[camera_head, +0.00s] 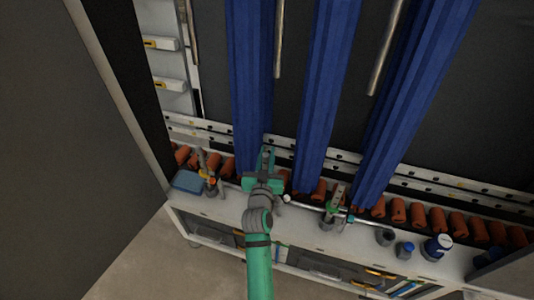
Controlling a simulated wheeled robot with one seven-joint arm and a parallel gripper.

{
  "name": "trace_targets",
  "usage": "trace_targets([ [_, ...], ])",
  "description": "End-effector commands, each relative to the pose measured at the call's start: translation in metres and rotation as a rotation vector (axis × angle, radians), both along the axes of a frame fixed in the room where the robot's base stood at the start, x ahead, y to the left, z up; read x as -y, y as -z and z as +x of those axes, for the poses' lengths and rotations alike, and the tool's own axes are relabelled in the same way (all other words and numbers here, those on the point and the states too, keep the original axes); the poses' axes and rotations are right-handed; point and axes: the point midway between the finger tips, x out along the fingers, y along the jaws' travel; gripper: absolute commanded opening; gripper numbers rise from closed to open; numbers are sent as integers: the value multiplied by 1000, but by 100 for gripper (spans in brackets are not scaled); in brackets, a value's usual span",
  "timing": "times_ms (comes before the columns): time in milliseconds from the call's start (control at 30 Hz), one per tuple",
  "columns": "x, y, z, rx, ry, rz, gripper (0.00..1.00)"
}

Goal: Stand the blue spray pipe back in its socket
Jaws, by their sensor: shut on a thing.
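Three tall blue pipes with ridged sides rise out of the top of the view: a left one (251,80), a middle one (331,80) and a right one (418,80). My green gripper (266,158) is at the lower end of the left blue pipe, with its fingers over the pipe's right edge. It is shut, apparently on that pipe. The gripper hides part of the pipe's foot, and no socket shows clearly there. The middle and right pipes come down to the row of orange rollers (398,211).
A white perforated rail (390,168) runs behind the pipes. A grey panel (75,160) fills the left side.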

Motion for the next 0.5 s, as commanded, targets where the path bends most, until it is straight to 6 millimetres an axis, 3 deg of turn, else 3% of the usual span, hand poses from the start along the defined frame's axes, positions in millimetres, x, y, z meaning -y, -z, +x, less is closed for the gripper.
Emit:
trace_targets([
  [500,0,11,0,1,-1,-1,0],
])
